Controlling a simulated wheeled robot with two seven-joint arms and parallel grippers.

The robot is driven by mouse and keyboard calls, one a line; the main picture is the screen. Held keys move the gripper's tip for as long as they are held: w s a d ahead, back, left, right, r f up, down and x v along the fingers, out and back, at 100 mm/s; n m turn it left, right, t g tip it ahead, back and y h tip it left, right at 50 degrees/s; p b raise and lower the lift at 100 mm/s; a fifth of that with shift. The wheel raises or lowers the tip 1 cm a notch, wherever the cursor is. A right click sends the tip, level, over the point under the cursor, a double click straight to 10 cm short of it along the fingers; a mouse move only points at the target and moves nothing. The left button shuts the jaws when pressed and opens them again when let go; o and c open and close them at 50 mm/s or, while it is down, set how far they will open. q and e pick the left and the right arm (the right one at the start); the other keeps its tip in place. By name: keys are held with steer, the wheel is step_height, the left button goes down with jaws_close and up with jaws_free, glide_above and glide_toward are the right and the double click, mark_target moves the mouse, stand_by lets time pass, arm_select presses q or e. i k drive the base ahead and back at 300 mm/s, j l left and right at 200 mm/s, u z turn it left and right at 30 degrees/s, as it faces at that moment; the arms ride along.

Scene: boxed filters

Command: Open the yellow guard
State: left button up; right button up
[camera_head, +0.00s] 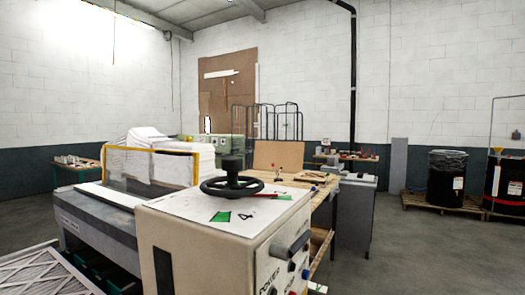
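The yellow guard (150,150) is a thin yellow frame that stands upright on the long grey machine at the left. Its top bar and two side posts show. The space inside the frame looks see-through, with white material behind it. Its lower part is partly hidden. Neither of my grippers is in view.
A cream control box (190,235) with a black handwheel (232,183) stands close in front, right of the guard. Pleated filters (45,272) lie at the lower left. A wooden bench (322,205) stands behind the box. Black drums (445,180) stand on pallets at right; floor before them is clear.

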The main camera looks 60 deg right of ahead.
mark_target(196, 159)
steer(key=i+z, duration=0.1)
steer(key=z, duration=0.35)
steer(key=i+j+z, duration=0.15)
steer(key=z, duration=0.25)
steer(key=i+j+z, duration=0.1)
steer(key=z, duration=0.35)
steer(key=j+z, duration=0.15)
steer(key=z, duration=0.25)
steer(key=i+j+z, duration=0.1)
steer(key=z, duration=0.35)
steer(key=j+z, duration=0.4)
steer(key=l, duration=0.1)
